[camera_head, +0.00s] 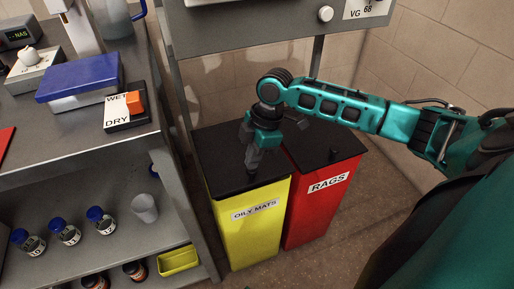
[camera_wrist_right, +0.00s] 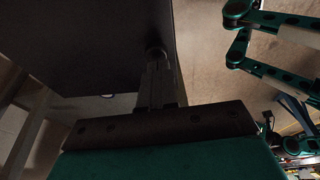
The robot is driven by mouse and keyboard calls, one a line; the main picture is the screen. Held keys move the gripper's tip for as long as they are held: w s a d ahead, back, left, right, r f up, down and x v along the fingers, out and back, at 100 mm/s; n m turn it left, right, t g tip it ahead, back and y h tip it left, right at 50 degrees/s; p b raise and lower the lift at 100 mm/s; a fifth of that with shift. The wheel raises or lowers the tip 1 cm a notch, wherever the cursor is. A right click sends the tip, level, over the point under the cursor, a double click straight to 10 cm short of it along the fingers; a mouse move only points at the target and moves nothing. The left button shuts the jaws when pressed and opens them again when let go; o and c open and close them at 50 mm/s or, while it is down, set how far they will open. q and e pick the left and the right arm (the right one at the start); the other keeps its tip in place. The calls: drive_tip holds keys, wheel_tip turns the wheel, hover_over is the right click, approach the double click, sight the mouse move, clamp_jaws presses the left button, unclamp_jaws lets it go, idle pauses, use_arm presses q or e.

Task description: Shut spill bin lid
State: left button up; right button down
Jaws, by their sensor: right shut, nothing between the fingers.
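The yellow bin (camera_head: 248,232) labelled OILY MATS stands on the floor with its black lid (camera_head: 215,155) lying flat over the top, with no gap that I can make out. My right gripper (camera_head: 251,168) is shut and empty, pointing down at the front part of this lid. My left gripper is not in view.
A red bin (camera_head: 315,208) labelled RAGS, with a black lid and knob (camera_head: 333,154), stands close on the right. A grey workbench (camera_head: 75,150) with bottles on its lower shelf is on the left. A grey panel on a post (camera_head: 250,32) stands behind.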

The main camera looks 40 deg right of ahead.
sight(253, 174)
drive_tip(key=shift+f, duration=0.3)
drive_tip(key=shift+a, duration=0.1)
drive_tip(key=shift+s+a+f+p, duration=0.1)
drive_tip(key=shift+s+f+p, duration=0.2)
drive_tip(key=shift+f, duration=0.3)
drive_tip(key=shift+s+f+p, duration=0.15)
drive_tip(key=shift+f+p, duration=0.1)
drive_tip(key=shift+f, duration=0.3)
drive_tip(key=shift+s+f, duration=0.1)
drive_tip(key=shift+f, duration=0.25)
